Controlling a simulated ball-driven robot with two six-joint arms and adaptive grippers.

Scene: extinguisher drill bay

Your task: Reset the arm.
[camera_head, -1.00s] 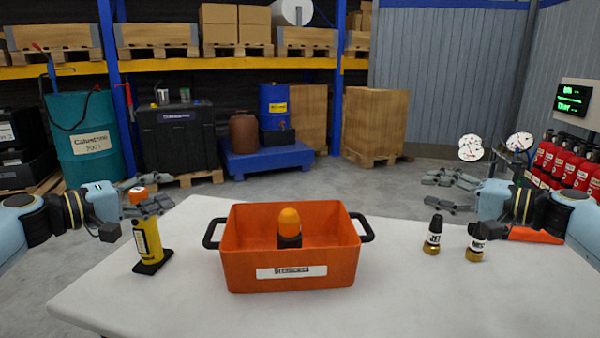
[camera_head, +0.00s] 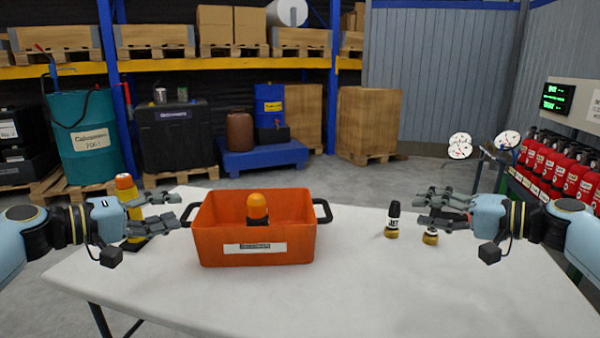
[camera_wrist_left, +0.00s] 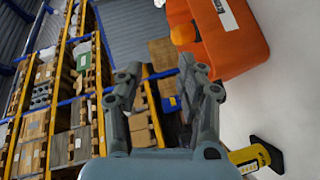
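The task names no object. My left gripper (camera_head: 178,209) is open and empty, in front of a yellow upright device with an orange top (camera_head: 126,190). Its fingertips are near the left handle of an orange bin (camera_head: 290,252). In the left wrist view the two fingers (camera_wrist_left: 160,82) are apart with nothing between them; the yellow device's dark foot (camera_wrist_left: 268,150) shows at lower right. My right gripper (camera_head: 424,207) is open and empty above the table's right side. A black-and-brass nozzle (camera_head: 392,220) stands left of it; a second nozzle (camera_head: 430,238) is partly hidden behind its lower finger.
An amber-domed lamp (camera_head: 257,207) on a dark base stands inside the bin. The white table (camera_head: 340,295) is clear in front. Red extinguishers (camera_head: 560,168) stand in a rack at right; gauges (camera_head: 460,146) rise behind the table. Shelving, drums and pallets stand at the back.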

